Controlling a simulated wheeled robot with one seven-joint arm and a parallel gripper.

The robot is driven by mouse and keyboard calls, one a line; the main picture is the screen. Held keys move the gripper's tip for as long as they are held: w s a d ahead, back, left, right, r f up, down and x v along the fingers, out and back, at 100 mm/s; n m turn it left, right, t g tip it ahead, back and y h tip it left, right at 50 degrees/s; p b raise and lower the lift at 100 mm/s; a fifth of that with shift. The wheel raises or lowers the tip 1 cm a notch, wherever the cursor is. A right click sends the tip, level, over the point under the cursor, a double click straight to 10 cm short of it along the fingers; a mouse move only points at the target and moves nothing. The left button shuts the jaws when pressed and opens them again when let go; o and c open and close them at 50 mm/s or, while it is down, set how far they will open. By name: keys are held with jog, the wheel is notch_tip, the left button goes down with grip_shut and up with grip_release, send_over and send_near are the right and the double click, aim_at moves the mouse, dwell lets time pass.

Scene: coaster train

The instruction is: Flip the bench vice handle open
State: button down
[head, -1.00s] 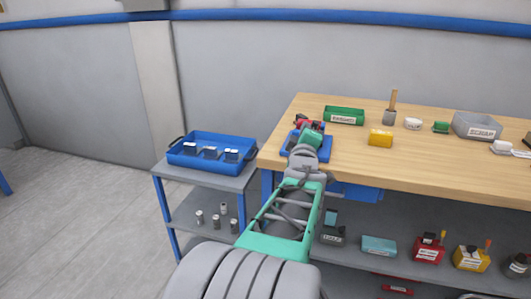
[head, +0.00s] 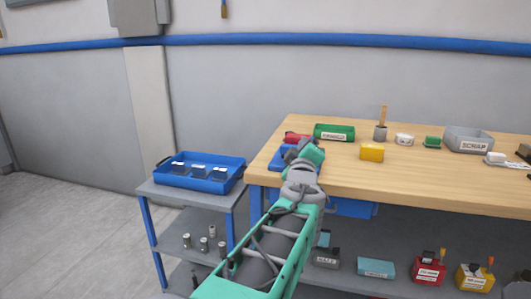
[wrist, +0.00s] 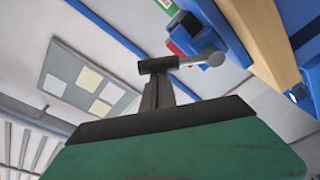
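The bench vice, with a blue body (head: 279,159), sits at the left front corner of the wooden bench. My gripper (head: 307,149) is at the vice and hides much of it in the head view. My gripper's dark fingers (wrist: 157,66) are close together and look shut on the handle bar. Part of the bar is hidden by the fingers.
A blue tray (head: 236,184) stands on a grey trolley left of the bench (head: 440,186). On the bench are a green bin (head: 334,132), a yellow block (head: 372,153) and a grey scrap bin (head: 467,140). A lower shelf holds several boxes. The floor at left is clear.

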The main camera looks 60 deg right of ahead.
jog(key=w+r, duration=0.2)
jog(key=w, duration=0.1)
jog(key=shift+w+d+r, duration=0.1)
jog(key=shift+w+r, duration=0.1)
jog(key=shift+r, duration=0.15)
jog(key=v, duration=1)
jog(key=shift+f+p, duration=0.2)
jog(key=shift+p, duration=0.1)
jog(key=shift+s, duration=0.15)
